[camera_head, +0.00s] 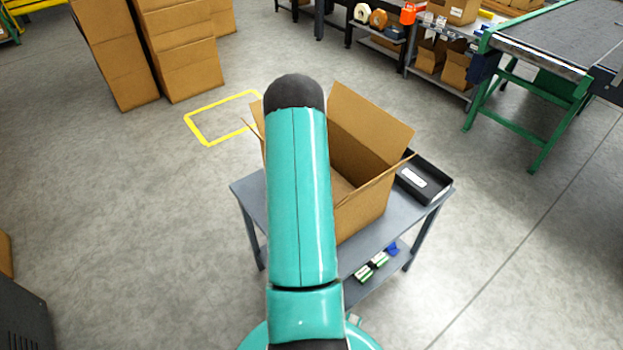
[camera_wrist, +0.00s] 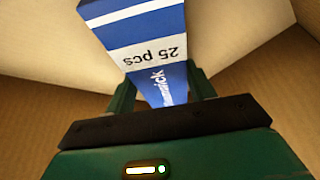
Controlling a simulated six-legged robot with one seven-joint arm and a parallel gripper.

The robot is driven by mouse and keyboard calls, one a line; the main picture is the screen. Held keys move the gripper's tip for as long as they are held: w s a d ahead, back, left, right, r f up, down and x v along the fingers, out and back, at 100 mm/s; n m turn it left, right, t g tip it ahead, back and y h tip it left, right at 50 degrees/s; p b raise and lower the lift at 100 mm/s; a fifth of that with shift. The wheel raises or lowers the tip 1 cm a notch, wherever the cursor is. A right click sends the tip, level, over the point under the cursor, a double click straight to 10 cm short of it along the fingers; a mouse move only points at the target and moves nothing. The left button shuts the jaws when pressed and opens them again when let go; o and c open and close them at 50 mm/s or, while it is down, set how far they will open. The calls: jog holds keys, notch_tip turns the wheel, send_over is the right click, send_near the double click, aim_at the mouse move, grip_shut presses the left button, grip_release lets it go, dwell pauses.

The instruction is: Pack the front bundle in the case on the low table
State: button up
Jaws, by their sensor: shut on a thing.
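In the wrist view my gripper (camera_wrist: 162,88) is shut on a blue and white bundle (camera_wrist: 135,32) printed "25 pcs". The bundle sticks out beyond the fingers, with cardboard walls around it. The open cardboard case (camera_head: 362,212) stands on the low grey table (camera_head: 380,238) in the head view, flaps up. Its inner walls (camera_wrist: 40,45) fill the wrist view around the bundle. My teal arm hides the case's left part and the gripper in the head view. I cannot tell whether the bundle touches the case floor.
A black tray (camera_head: 425,178) with a white label sits on the table right of the case. Small green and blue items (camera_head: 372,267) lie on the table's lower shelf. A green-framed conveyor (camera_head: 545,62) stands at the right. Tall cardboard stacks (camera_head: 180,50) stand at the back left.

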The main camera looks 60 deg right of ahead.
jog(key=shift+f, duration=0.15)
jog(key=o, duration=1.2)
jog(key=shift+o, duration=0.2)
